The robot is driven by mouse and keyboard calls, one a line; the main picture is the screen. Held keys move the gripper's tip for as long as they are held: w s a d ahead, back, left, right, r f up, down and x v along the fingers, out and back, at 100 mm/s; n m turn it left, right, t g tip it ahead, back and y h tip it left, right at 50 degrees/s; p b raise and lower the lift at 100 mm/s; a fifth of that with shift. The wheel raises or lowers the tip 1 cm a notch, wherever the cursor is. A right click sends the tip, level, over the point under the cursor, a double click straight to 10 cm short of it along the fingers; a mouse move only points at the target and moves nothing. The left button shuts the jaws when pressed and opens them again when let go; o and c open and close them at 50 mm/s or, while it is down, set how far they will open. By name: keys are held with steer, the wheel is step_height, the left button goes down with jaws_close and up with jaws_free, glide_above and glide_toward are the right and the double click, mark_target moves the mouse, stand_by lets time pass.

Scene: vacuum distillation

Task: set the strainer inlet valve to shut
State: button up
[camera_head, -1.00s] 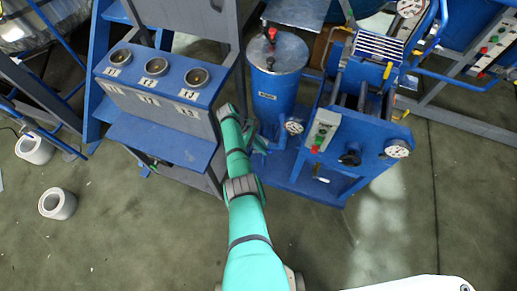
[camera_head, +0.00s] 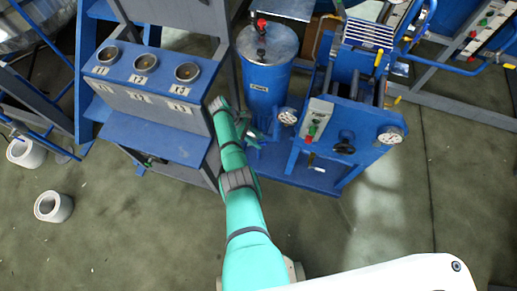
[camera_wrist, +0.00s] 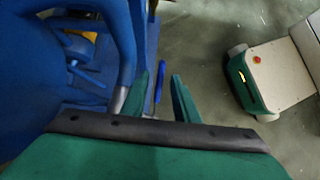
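A blue cylindrical vessel (camera_head: 266,88), which looks like the strainer, stands in the middle of the head view with a metal lid and a red-topped fitting. My gripper (camera_head: 249,133) is low at its left side, partly hidden by my wrist. In the wrist view my gripper (camera_wrist: 160,80) is open, with two green fingers apart. A thin blue handle (camera_wrist: 158,82), possibly the valve's lever, shows in the gap between them. I cannot tell whether it is touched. A grey pipe end (camera_wrist: 119,100) is beside the left finger. The valve body is not clearly visible.
A blue panel box (camera_head: 150,80) with three round openings stands left of my arm. A blue machine (camera_head: 350,115) with gauges and a black knob (camera_head: 343,147) stands right of the vessel. White rings (camera_head: 53,206) lie on the open floor at left.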

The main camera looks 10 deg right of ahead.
steer(key=shift+r, duration=0.4)
steer(key=s+a+r, duration=0.2)
steer(key=s+r, duration=0.9)
steer(key=s, duration=0.2)
steer(key=shift+s+r, duration=0.3)
steer(key=shift+s, duration=0.1)
stand_by(0.8)
steer(key=shift+c, duration=0.6)
